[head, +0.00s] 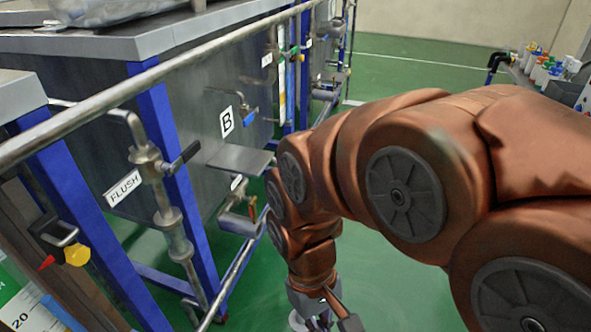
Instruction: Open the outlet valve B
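A dark grey tank carries a white label "B" (227,122). Low on this tank, a short outlet pipe (238,222) sticks out, with a small red-orange handle (252,209) at its end; which way the handle is turned is too small to tell. Higher up, next to the label, is a small valve with a blue handle (250,117). My gripper (328,323) points down at the bottom edge of the head view, right of and nearer than the outlet pipe. Its fingers look spread apart, with nothing seen between them; their tips are partly cut off.
A "FLUSH" label (122,188) hangs by a vertical pipe with a black-handled valve (180,160). A metal rail (150,75) and blue posts (172,170) stand before the tank. Green floor (395,285) is clear beside my arm. A bench with bottles (545,68) is at far right.

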